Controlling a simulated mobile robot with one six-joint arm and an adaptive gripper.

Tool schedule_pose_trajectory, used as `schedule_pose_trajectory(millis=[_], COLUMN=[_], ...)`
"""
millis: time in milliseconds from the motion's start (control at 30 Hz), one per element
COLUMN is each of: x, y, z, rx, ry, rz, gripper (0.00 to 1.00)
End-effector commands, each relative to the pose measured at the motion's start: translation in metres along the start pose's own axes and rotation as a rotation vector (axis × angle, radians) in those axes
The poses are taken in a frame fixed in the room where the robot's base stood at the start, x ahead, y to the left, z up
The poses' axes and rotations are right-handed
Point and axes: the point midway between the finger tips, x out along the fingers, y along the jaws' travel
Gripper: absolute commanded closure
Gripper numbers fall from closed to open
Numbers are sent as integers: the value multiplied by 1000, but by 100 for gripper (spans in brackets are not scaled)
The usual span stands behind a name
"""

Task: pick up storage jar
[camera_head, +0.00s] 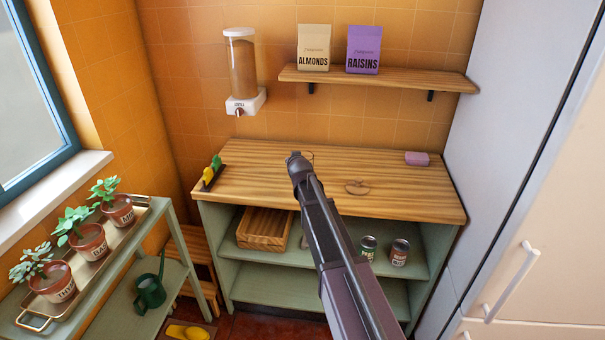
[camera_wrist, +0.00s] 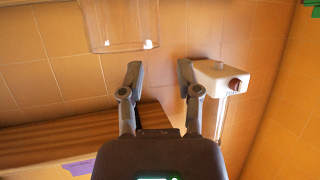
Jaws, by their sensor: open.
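A clear glass vessel, apparently the storage jar (camera_wrist: 118,24), shows at the top of the wrist view, partly cut off by the picture edge. My gripper (camera_wrist: 160,72) is open with nothing between its fingers; the jar is beyond its fingertips, toward the left finger. In the head view my gripper (camera_head: 295,158) is above the wooden counter, and the arm hides what lies behind it. I cannot clearly make out the jar there.
A wall dispenser (camera_head: 243,72) is near my gripper, on the right in the wrist view (camera_wrist: 213,78). A wooden shelf (camera_head: 380,80) holds almonds (camera_head: 314,48) and raisins (camera_head: 363,50) bags. A pink block (camera_head: 417,158) lies on the counter (camera_head: 260,180).

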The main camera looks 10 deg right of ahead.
Motion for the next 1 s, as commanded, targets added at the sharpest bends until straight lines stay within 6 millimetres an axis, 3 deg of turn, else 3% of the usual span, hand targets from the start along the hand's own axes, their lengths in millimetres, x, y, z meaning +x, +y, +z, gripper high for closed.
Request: schedule_pose_trajectory(millis=[433, 800, 1000], x=[5, 45, 53], y=[1, 2, 2], z=[0, -2, -3], rx=[1, 2, 2], ry=[0, 0, 0], rz=[1, 1, 1], gripper=[56, 56, 56])
